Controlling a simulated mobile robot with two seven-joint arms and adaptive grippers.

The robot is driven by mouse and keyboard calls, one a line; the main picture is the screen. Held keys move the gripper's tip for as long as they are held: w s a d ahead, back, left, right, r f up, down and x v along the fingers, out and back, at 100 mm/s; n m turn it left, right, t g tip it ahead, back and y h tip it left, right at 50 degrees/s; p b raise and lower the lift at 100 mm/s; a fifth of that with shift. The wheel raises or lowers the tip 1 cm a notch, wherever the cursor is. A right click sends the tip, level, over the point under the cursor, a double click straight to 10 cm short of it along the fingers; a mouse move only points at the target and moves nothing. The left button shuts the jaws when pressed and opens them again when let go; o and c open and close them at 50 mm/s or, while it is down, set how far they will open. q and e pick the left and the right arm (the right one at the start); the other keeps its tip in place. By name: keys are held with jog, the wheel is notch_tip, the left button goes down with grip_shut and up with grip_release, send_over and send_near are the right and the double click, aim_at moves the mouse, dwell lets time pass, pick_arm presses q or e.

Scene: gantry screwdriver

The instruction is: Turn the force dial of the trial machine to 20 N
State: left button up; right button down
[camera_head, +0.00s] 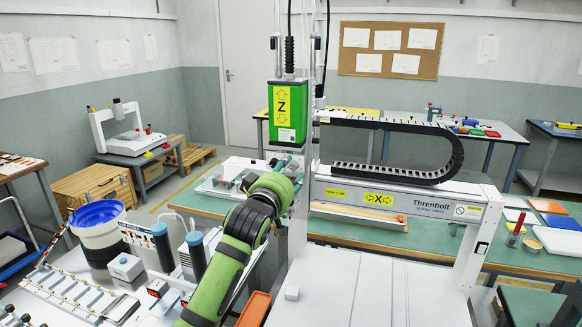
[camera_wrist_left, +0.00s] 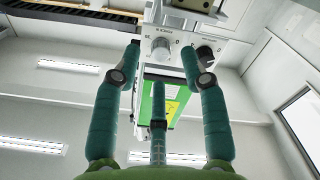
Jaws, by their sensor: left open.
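The trial machine is a white gantry with a green Z unit (camera_head: 287,112), which also shows in the left wrist view (camera_wrist_left: 172,105). In the left wrist view a white panel (camera_wrist_left: 176,20) carries a pale round dial (camera_wrist_left: 160,48) and a dark knob (camera_wrist_left: 206,56) to its right. The lettering is too small to read, so I cannot tell the setting. My left gripper (camera_head: 291,166) is open just below the Z unit. My right gripper is not in view.
The gantry's yellow-labelled X beam (camera_head: 415,200) and black cable chain (camera_head: 400,125) extend right. The white machine bed (camera_head: 365,285) at front is mostly clear.

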aim_at(294, 166)
pick_arm(q)
jog(key=shift+x, duration=1.3)
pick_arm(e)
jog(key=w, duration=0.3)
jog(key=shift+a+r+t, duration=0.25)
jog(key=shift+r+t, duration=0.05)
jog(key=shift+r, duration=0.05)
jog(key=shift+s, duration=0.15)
pick_arm(q)
grip_shut()
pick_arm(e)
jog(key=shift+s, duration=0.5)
pick_arm(q)
jog(key=shift+p, duration=0.3)
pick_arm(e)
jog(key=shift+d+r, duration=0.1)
